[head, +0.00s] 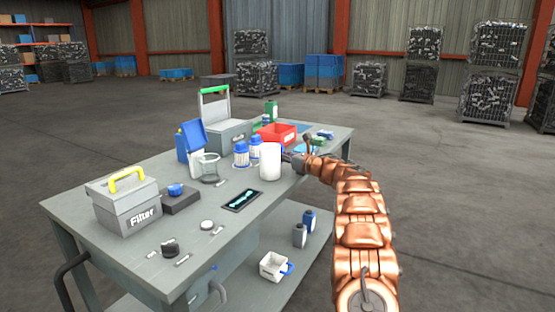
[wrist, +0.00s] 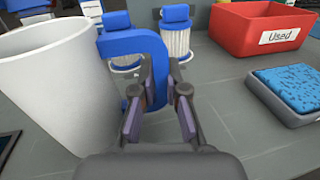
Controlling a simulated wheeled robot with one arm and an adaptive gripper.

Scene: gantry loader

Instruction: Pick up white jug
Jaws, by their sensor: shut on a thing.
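The white jug (head: 270,162) is upright at the right part of the grey workbench's top in the head view. It fills the left of the wrist view (wrist: 45,85), with its blue handle (wrist: 150,50) facing me. My gripper (wrist: 160,115) is shut on this handle, with a finger on either side of its lower part. In the head view my gripper (head: 289,157) reaches the jug from the right and is partly hidden. I cannot tell whether the jug's base touches the bench.
Blue-capped filter jars (head: 241,154) stand just behind the jug. A red bin (head: 276,134) marked "Used" and a blue sponge tray (wrist: 290,92) lie beyond my gripper. A dark display (head: 242,201) lies in front. A white container (head: 273,265) sits on the lower shelf.

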